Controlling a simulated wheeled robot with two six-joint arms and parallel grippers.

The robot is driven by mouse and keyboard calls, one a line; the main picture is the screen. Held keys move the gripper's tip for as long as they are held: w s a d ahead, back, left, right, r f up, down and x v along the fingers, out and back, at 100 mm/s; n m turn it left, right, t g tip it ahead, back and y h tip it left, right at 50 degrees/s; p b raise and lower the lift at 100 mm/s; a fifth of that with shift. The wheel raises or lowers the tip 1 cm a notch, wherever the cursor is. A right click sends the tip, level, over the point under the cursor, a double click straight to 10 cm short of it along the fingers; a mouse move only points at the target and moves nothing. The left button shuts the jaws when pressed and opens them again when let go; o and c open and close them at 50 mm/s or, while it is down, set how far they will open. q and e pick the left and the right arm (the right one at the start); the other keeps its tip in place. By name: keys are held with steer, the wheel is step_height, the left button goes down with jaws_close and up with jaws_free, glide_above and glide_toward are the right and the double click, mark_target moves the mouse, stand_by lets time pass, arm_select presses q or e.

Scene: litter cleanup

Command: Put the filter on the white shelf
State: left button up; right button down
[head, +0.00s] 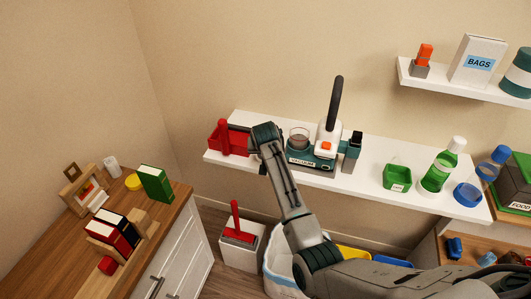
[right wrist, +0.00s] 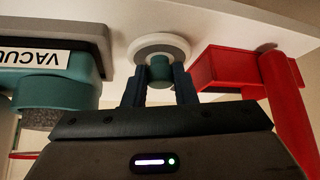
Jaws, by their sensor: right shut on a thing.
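The gripper is shut on the knob. The disc is at the white shelf (head: 342,183), whose surface also shows in the right wrist view (right wrist: 100,14). I cannot tell whether they touch. In the head view my right wrist hides the filter, between the red bin and the vacuum (head: 325,145). My left gripper is not in view.
A red bin (head: 230,139) is close on one side of the gripper; the vacuum base (right wrist: 62,85) is close on the other. A green container (head: 397,177) and a green bottle (head: 440,168) stand farther right on the shelf. A wooden-topped cabinet (head: 75,245) is at left.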

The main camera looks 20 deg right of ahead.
steer(key=shift+f, duration=0.1)
steer(key=c, duration=1.2)
jaws_free()
steer(key=shift+r, duration=0.2)
steer(key=b+v, duration=0.2)
steer(key=v, duration=1)
